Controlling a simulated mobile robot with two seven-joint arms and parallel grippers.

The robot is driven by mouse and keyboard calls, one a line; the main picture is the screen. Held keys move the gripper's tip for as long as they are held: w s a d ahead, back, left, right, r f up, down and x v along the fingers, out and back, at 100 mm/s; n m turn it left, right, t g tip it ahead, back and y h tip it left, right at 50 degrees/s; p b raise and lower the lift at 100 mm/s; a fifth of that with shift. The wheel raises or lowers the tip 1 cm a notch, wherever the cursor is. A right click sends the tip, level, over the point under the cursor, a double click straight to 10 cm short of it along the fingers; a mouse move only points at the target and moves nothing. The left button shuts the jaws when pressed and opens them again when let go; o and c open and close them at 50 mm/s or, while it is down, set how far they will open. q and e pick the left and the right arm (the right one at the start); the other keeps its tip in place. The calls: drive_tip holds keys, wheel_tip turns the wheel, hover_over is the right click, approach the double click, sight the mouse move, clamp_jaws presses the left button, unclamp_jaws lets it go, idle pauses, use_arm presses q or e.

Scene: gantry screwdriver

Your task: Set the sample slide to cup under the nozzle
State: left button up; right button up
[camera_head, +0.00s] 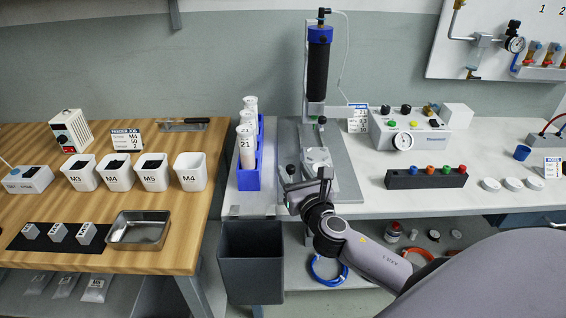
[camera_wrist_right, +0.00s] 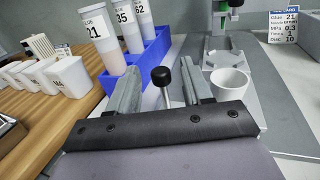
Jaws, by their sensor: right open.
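The dispenser (camera_head: 318,65) stands upright at the back of the bench, a black barrel with a blue cap. In the right wrist view its green nozzle (camera_wrist_right: 236,4) shows at the top edge. The sample slide (camera_head: 318,158) is a pale metal plate on the rail below and in front of it. A white cup (camera_wrist_right: 229,82) sits at the near end of the slide, apart from the nozzle. A black-knobbed handle (camera_wrist_right: 161,76) stands up between the fingers of my right gripper (camera_wrist_right: 160,92). My right gripper (camera_head: 307,187) is open around it, not closed on it. My left gripper is not in view.
A blue rack (camera_head: 247,178) with labelled tubes stands close left of my right gripper. A grey bin (camera_head: 251,262) hangs at the bench front. A controller box (camera_head: 408,130) and a black block with coloured tips (camera_head: 425,178) stand on the right, with free bench between.

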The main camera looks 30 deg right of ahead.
drive_tip(key=shift+x, duration=2.35)
drive_tip(key=shift+a, duration=0.1)
clamp_jaws()
